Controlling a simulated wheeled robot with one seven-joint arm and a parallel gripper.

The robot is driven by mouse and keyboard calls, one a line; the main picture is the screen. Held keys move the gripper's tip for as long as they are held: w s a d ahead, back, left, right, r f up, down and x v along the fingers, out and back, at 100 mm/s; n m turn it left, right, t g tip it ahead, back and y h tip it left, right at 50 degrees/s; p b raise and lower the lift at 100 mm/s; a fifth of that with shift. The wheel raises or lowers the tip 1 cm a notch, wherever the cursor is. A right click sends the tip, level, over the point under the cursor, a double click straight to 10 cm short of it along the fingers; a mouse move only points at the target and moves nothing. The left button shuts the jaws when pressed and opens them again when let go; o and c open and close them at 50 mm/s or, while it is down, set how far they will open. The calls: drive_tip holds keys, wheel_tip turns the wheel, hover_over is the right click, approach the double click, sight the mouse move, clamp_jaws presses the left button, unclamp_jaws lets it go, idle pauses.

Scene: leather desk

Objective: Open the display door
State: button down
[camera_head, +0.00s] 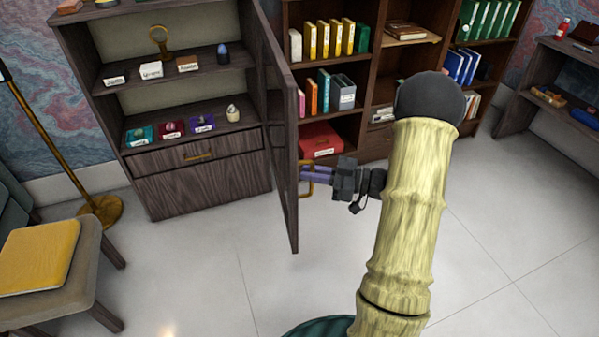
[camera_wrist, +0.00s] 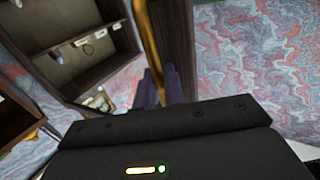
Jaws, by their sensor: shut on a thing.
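The display door (camera_head: 285,130) is a dark wooden panel. It stands swung well out from the left cabinet (camera_head: 190,190), whose shelves are exposed. A brass handle (camera_head: 307,180) sits on the door's outer face; it also shows in the wrist view (camera_wrist: 147,40) as a gold bar. My gripper (camera_head: 309,173), with purple fingers, is shut on the handle from the right side. In the wrist view the fingers (camera_wrist: 163,88) are close together at the gold bar. The exact contact between fingers and handle is partly hidden.
A bookcase with binders (camera_head: 335,40) stands behind my arm. A chair with a yellow folder (camera_head: 40,257) is at the lower left, beside a brass lamp stand (camera_head: 102,208). A dark desk (camera_head: 560,85) is at the right. The pale floor in front of the cabinet is clear.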

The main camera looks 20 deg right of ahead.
drive_tip(key=shift+w+d+r, duration=0.1)
drive_tip(key=shift+d+r, duration=0.05)
drive_tip(key=shift+d, duration=0.75)
drive_tip(key=c, duration=1.6)
unclamp_jaws()
drive_tip(key=p+v, duration=0.2)
drive_tip(key=v, duration=1.5)
drive_tip(key=shift+d, duration=0.15)
